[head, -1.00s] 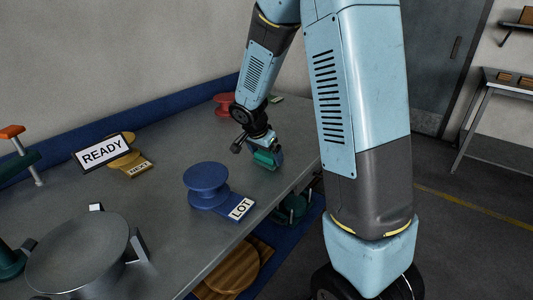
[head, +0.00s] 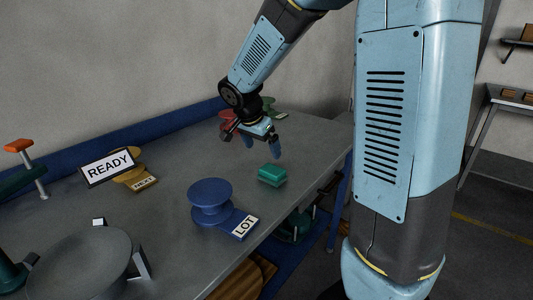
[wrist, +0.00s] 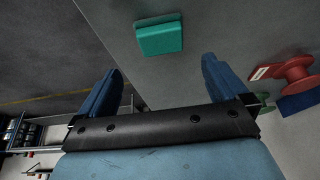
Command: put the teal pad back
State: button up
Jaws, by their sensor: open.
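The teal pad (head: 272,175) lies flat on the grey table near its front edge, right of the blue spool-shaped stand. My gripper (head: 262,151) is above the pad and a little behind it, with its blue fingers spread apart and empty. In the wrist view the pad (wrist: 160,38) lies beyond the open fingertips (wrist: 161,68), apart from both. No finger touches it.
A yellow stand (head: 130,172) sits behind the READY sign (head: 108,167). A red stand (wrist: 296,74) is near the gripper. A round grey plate (head: 75,265) stands front left.

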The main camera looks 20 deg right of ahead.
jog(key=s+d+r+n+t+y, duration=0.1)
jog(key=s+r+n, duration=0.4)
jog(key=s, duration=0.7)
jog(key=s+d+r+n+t+y, duration=0.1)
jog(key=s+r+n, duration=0.4)
jog(key=s, duration=0.8)
jog(key=shift+d+r+n+t+y, duration=0.4)
jog(key=shift+d+r+y, duration=0.4)
jog(key=shift+d, duration=0.55)
jog(key=shift+r, duration=0.1)
